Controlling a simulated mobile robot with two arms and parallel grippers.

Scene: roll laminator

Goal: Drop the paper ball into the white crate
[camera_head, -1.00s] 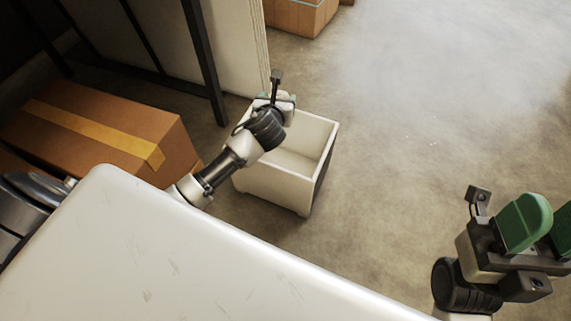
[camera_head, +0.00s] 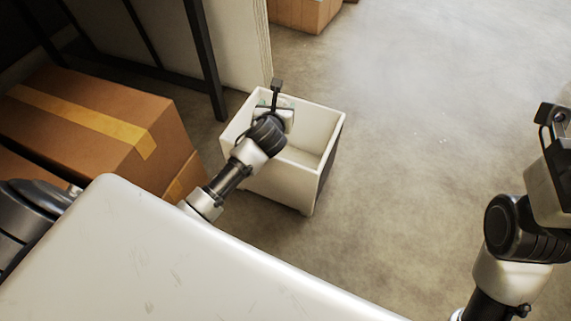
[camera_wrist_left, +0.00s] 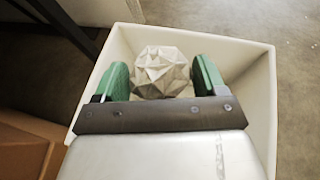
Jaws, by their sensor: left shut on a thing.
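The white crate (camera_head: 272,188) stands on the floor beyond the table edge, open at the top. It also fills much of the left wrist view (camera_wrist_left: 262,105). The faceted whitish paper ball (camera_wrist_left: 160,75) sits between the green fingers of my left gripper (camera_wrist_left: 162,66), which is shut on it. In the head view my left gripper (camera_head: 270,103) is over the left back part of the crate, and its wrist hides the ball.
A white table (camera_head: 190,265) fills the lower left. Brown cardboard boxes (camera_head: 110,120) stand left of the crate. A black metal frame post (camera_head: 206,65) rises behind it. The floor (camera_head: 425,160) to the right is clear.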

